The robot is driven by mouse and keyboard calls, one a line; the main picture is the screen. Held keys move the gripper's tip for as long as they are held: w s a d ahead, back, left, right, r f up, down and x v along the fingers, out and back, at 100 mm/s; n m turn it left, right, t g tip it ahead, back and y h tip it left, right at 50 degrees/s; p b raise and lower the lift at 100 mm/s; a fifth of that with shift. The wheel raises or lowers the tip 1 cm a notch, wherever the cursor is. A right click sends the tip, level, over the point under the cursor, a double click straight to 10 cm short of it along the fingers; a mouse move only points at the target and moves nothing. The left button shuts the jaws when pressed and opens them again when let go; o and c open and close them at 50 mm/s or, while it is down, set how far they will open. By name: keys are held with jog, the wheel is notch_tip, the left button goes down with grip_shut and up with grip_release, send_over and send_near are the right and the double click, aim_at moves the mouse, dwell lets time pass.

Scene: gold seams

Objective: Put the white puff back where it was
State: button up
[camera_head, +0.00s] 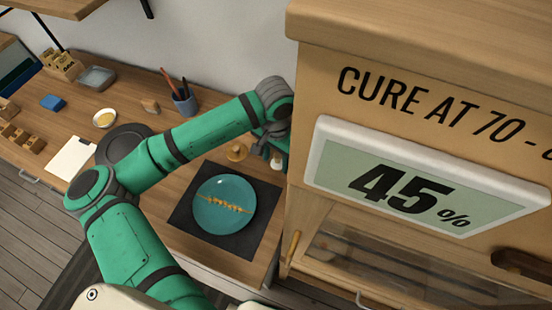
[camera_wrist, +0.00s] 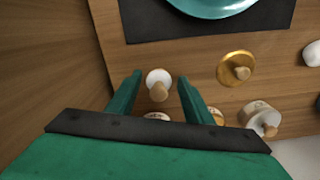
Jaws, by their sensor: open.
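In the wrist view, a small white round piece with a wooden knob (camera_wrist: 157,79), which looks like the white puff, stands on the wooden bench. It also shows in the head view (camera_head: 276,163) beside the cabinet. My gripper (camera_wrist: 160,77) is open, with one finger on each side of it in the picture; I cannot tell whether they touch it. A gold round piece with a wooden knob (camera_wrist: 237,68) stands to its right. A white round piece with a wooden knob (camera_wrist: 262,118) is lower right. Another white piece is partly hidden behind my gripper.
A teal plate with a gold seam (camera_head: 224,204) lies on a dark mat (camera_head: 182,216). The wooden cabinet with a 45% display (camera_head: 425,180) rises close on the right. A blue cup of tools (camera_head: 186,101) stands at the back. A white rounded thing (camera_wrist: 313,54) is at the wrist view's right edge.

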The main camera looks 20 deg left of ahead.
aim_at(276, 158)
notch_tip(276, 158, up, 12)
dwell(0.5)
jog(key=shift+r, duration=0.1)
jog(key=shift+s, duration=0.15)
